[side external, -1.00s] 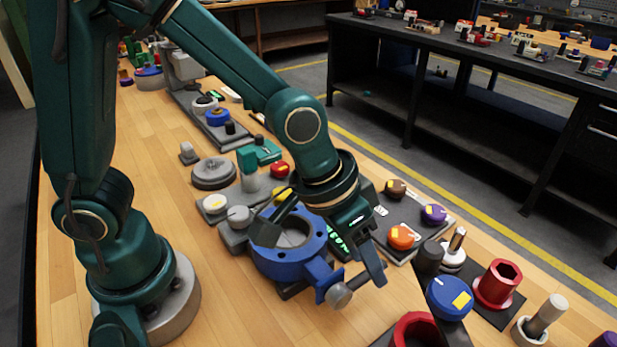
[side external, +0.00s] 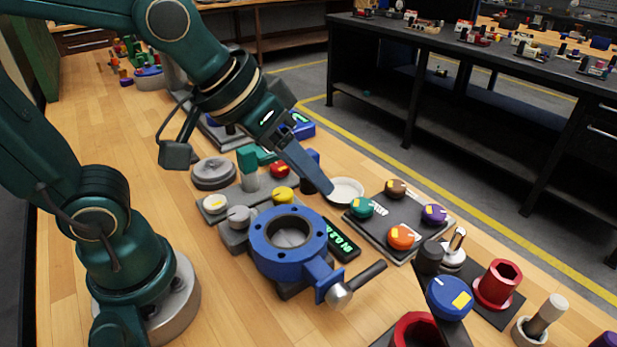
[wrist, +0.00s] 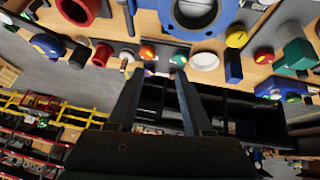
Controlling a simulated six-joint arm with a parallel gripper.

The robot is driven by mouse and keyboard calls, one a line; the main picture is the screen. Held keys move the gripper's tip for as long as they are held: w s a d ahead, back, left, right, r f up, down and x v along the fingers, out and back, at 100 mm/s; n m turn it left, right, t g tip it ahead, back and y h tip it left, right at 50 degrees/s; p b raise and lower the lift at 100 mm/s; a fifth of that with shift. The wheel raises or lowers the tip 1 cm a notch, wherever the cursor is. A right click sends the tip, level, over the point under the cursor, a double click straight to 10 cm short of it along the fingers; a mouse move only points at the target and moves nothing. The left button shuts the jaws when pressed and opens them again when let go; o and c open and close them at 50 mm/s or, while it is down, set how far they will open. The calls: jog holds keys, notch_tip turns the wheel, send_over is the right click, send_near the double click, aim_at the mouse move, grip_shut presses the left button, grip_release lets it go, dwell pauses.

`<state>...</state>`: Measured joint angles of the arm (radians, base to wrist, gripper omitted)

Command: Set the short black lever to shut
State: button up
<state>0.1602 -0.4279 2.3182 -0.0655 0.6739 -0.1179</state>
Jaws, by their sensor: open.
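The short black lever (side external: 367,276) sticks out of a silver ball hub (side external: 341,293) on the near side of the blue ring-shaped valve body (side external: 262,255). In the side view it points up and to the right, away from the body. My gripper (side external: 318,182) is above and behind the valve, clear of the lever and touching nothing that I can see. In the side view one finger shows clearly. In the wrist view both fingers (wrist: 157,75) are spread with nothing between them. The valve ring also shows at the top of that view (wrist: 195,12).
A small green-lit display (side external: 341,241) sits beside the valve. A dark panel with coloured knobs, including an orange one (side external: 400,237), lies to the right. A blue knob (side external: 449,297) and red hex socket (side external: 498,284) stand nearer. A white dish (side external: 345,191) is near my fingertip.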

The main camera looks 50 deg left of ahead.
jog(key=s+a+n+g+y, duration=0.1)
jog(key=s+a+n, duration=0.1)
jog(key=s+a, duration=0.3)
jog(key=shift+n+y, duration=0.3)
jog(key=shift+n, duration=0.1)
jog(key=shift+f, duration=0.1)
dwell(0.3)
jog(key=s+f+m, duration=0.1)
jog(key=m, duration=0.1)
jog(key=shift+s+d+f+m, duration=0.2)
jog(key=shift+s+f+m, duration=0.15)
jog(key=shift+m, duration=0.05)
